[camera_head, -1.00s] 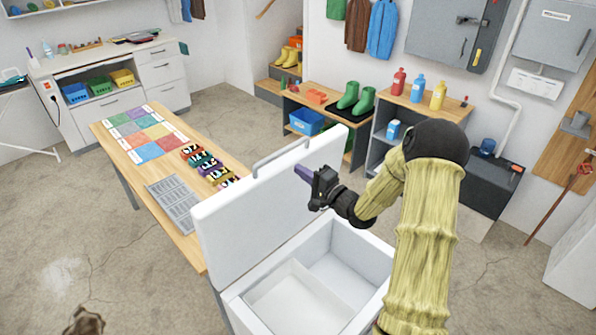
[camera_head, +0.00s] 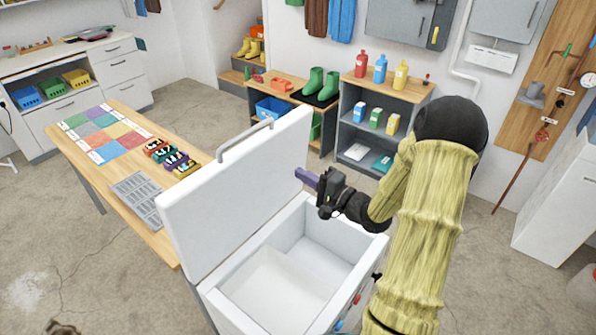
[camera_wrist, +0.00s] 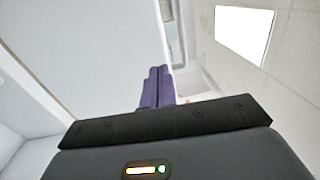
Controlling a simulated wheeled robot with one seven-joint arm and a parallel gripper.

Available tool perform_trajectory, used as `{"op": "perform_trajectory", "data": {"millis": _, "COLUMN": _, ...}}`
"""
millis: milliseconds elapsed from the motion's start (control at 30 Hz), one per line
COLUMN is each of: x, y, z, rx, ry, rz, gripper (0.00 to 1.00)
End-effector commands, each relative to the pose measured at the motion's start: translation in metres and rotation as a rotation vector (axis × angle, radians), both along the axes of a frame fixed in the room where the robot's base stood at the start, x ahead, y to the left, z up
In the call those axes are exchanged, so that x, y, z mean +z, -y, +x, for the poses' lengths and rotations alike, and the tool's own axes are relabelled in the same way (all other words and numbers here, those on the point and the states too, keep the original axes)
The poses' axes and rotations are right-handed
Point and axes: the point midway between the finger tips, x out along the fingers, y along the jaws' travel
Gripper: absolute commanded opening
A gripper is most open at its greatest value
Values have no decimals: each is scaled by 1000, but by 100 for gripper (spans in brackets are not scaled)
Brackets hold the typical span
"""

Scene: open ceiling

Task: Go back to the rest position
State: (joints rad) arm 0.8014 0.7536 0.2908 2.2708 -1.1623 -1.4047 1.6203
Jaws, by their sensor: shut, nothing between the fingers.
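My gripper (camera_head: 307,178) has purple fingers, closed together with nothing between them. In the head view it is raised above the open white chest (camera_head: 222,298), in front of its upright lid (camera_head: 232,195). My arm comes in from the right, in a tan ribbed sleeve, bent at a dark elbow. In the wrist view the purple fingers (camera_wrist: 157,88) lie side by side, with the white lid surface (camera_wrist: 75,45) behind them on the left. The chest's inside that I can see is pale and looks empty; part of it is hidden behind my arm.
A wooden table (camera_head: 85,165) with a coloured grid mat, a grey tray and several small bright items stands left of the chest. A shelf (camera_head: 412,90) with bottles and boxes and a bench with green boots (camera_head: 315,82) stand behind. Concrete floor is clear at right.

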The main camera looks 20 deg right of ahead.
Motion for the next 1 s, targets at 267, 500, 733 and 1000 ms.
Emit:
{"op": "perform_trajectory", "data": {"millis": 267, "x": -2, "y": -4, "z": 3, "rx": -12, "ry": -11, "rz": -51, "gripper": 0}}
{"op": "perform_trajectory", "data": {"millis": 500, "x": -21, "y": -22, "z": 14, "rx": -76, "ry": -106, "rz": -455, "gripper": 0}}
{"op": "perform_trajectory", "data": {"millis": 733, "x": -35, "y": -28, "z": -3, "rx": -85, "ry": -254, "rz": -925, "gripper": 0}}
{"op": "perform_trajectory", "data": {"millis": 1000, "x": -36, "y": -38, "z": -61, "rx": 57, "ry": -453, "rz": -1331, "gripper": 0}}
